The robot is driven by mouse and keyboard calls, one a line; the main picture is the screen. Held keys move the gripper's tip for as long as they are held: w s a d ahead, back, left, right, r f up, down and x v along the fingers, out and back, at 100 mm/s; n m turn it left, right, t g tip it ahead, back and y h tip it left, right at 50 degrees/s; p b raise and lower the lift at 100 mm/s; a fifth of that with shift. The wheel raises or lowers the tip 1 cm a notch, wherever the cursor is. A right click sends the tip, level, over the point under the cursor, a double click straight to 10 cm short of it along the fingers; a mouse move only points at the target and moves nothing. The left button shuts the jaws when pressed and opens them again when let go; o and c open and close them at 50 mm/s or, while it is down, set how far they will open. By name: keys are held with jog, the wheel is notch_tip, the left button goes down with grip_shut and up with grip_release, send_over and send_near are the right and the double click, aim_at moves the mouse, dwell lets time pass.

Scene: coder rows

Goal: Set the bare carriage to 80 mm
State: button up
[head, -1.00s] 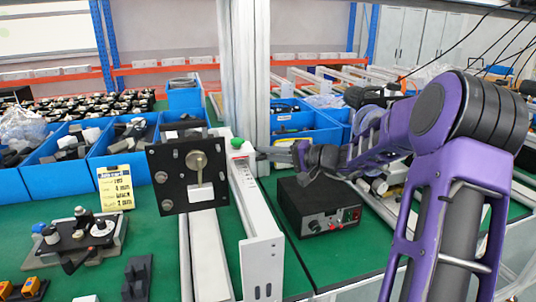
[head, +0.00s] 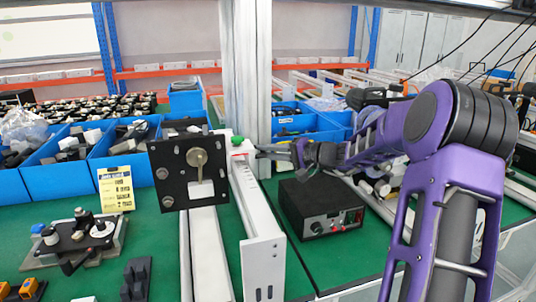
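A black square plate (head: 172,185) with a brass-coloured knob and a white window stands upright in the middle left of the head view. Beside it a white rail (head: 250,205) runs towards me and ends in a white end block (head: 264,270). A green knob (head: 238,141) sits on a white block at the rail's far end. I cannot tell for sure which part is the bare carriage, and no scale can be read. My gripper (head: 262,151) points left, just right of the green knob. Its fingers are small here; contact and opening are unclear.
A black control box (head: 322,208) stands right of the rail, below my gripper. A yellow card (head: 117,190), its text unclear, stands left of the plate. A clamp fixture (head: 78,238) lies at front left. Blue bins (head: 62,177) line the back, and a pale column (head: 247,70) rises behind.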

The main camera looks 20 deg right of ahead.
jog(key=o, duration=0.4)
jog(key=shift+c, duration=0.2)
jog(key=v, duration=1.7)
jog(key=shift+s+d+p, duration=0.15)
jog(key=shift+p, duration=0.15)
jog(key=shift+f, duration=0.1)
